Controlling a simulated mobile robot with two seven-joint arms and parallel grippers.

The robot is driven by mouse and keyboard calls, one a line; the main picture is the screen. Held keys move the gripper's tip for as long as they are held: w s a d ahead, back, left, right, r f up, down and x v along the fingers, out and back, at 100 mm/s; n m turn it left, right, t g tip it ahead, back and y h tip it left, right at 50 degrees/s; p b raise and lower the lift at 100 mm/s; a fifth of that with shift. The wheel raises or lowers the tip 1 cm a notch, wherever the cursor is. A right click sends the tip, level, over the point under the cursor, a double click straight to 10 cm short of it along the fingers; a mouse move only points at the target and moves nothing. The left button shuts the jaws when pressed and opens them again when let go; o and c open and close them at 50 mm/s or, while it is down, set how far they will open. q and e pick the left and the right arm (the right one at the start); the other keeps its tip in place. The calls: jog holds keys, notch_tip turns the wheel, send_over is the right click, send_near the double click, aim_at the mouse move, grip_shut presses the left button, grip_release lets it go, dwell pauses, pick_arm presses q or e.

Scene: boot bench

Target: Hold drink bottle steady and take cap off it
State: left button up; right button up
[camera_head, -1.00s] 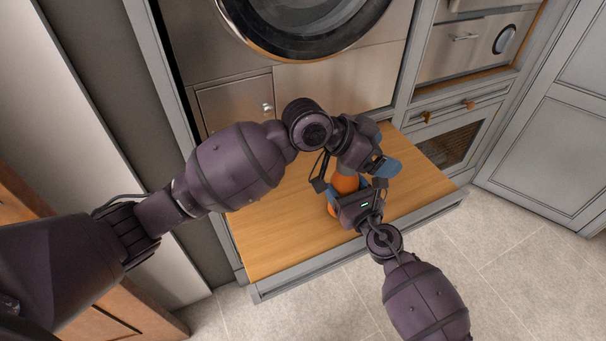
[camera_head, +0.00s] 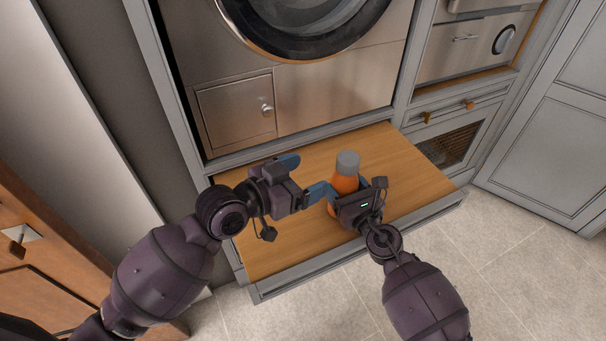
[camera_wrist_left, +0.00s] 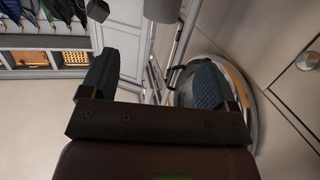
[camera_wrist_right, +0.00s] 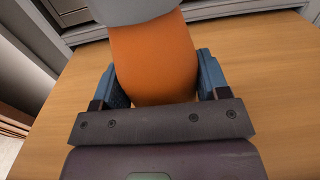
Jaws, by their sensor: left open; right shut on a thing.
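The drink bottle (camera_head: 343,184) is orange and stands upright on the wooden bench top. Its grey cap (camera_head: 347,161) sits on top of it. My right gripper (camera_head: 350,188) is shut on the bottle's body below the cap. In the right wrist view the orange body (camera_wrist_right: 154,62) is between the blue fingers, with the grey cap (camera_wrist_right: 135,8) at the top edge. My left gripper (camera_head: 305,176) is open and empty, left of the bottle and apart from the cap. In the left wrist view a grey shape, apparently the cap (camera_wrist_left: 162,8), shows beyond the open fingers.
The wooden bench top (camera_head: 285,240) is otherwise clear. Behind it stands a steel appliance with a round door (camera_head: 300,25) and a small hatch (camera_head: 236,112). Grey drawers (camera_head: 455,113) are at the right.

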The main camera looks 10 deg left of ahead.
aim_at(349, 157)
pick_arm(q)
jog(key=x, duration=1.2)
jog(key=shift+c, duration=0.3)
jog(key=c, duration=1)
jog(key=shift+r, duration=0.1)
jog(key=shift+c, duration=0.3)
jog(key=shift+r, duration=0.5)
jog(key=shift+r, duration=0.35)
jog(key=shift+r, duration=0.35)
